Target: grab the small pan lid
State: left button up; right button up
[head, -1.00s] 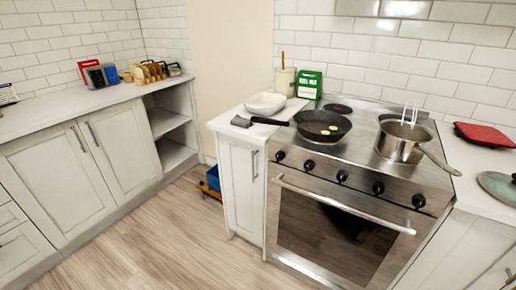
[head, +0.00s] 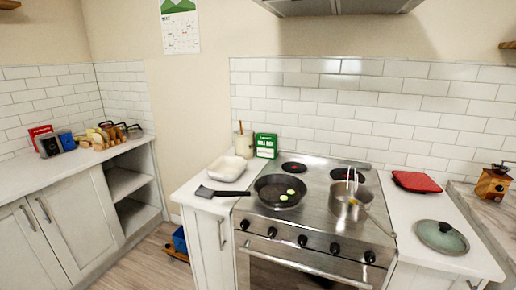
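A round grey-green pan lid (head: 441,237) with a dark knob lies on the white counter to the right of the stove, near its front edge. It is in full view in the head view. Neither of my grippers shows in the head view now.
The steel stove (head: 312,213) holds a dark frying pan (head: 278,192) with green slices and a steel saucepan (head: 349,203) whose handle points toward the lid. A red item (head: 416,181) lies behind the lid. A wooden grinder (head: 493,183) stands on the right counter (head: 490,213).

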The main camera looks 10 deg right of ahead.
aim_at(441, 236)
jog(key=z, duration=1.8)
